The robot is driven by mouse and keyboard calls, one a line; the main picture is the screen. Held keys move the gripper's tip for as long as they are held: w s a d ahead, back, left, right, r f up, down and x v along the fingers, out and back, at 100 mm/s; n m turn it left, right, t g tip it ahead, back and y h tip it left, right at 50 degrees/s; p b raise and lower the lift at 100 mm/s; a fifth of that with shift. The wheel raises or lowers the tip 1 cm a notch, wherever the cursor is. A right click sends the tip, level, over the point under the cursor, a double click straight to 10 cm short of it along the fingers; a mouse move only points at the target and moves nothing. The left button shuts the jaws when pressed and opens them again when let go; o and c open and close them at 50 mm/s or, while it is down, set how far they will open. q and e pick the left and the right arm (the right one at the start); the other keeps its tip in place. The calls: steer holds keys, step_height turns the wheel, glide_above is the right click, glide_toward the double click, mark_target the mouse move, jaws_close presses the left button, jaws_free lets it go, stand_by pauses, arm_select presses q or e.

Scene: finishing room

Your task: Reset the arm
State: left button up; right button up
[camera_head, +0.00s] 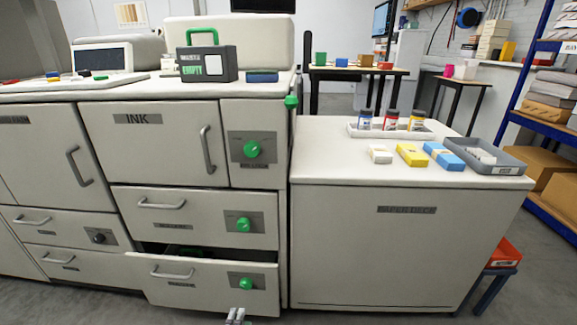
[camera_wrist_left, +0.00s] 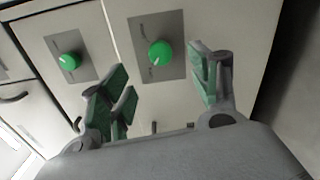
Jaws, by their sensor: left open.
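My left gripper (camera_head: 236,316) shows only as a small piece at the bottom edge of the head view, in front of the lowest drawer. In the left wrist view the left gripper (camera_wrist_left: 160,88) has its two green-padded fingers spread apart with nothing between them. A green knob (camera_wrist_left: 160,53) on a grey plate lies beyond the fingers, apart from them, and a second green knob (camera_wrist_left: 69,62) is to its left. My right gripper is in neither view.
The lowest drawer (camera_head: 200,286) of the press stands partly pulled out. The drawer above (camera_head: 190,218) and the ink door (camera_head: 140,150) look shut. The paper deck (camera_head: 340,160) at right carries ink bottles, small boxes and a grey tray (camera_head: 510,168). Grey floor (camera_head: 380,318) shows in front.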

arm_select(q)
steer(key=s+d+r+m+g+h, duration=0.3)
steer(key=d+r+m+g+h, duration=0.25)
steer(key=m, duration=0.75)
steer(key=s+a+r+m+g+y, duration=0.3)
steer(key=s+a+m+g, duration=0.1)
steer(key=s, duration=0.3)
steer(key=s+a+r+m+g+y+p, duration=0.1)
steer(key=s+a+r+m+g+y, duration=0.2)
steer(key=s+a+r+m+g, duration=0.1)
steer(key=s+a+g, duration=0.1)
steer(key=s+a, duration=0.1)
steer(key=s, duration=0.1)
steer(key=shift+s+a+r, duration=0.2)
steer(key=shift+s, duration=0.05)
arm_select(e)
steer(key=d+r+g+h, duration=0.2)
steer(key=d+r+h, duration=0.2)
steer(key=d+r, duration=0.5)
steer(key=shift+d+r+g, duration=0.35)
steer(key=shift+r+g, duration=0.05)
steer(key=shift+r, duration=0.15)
arm_select(q)
steer(key=shift+y, duration=0.25)
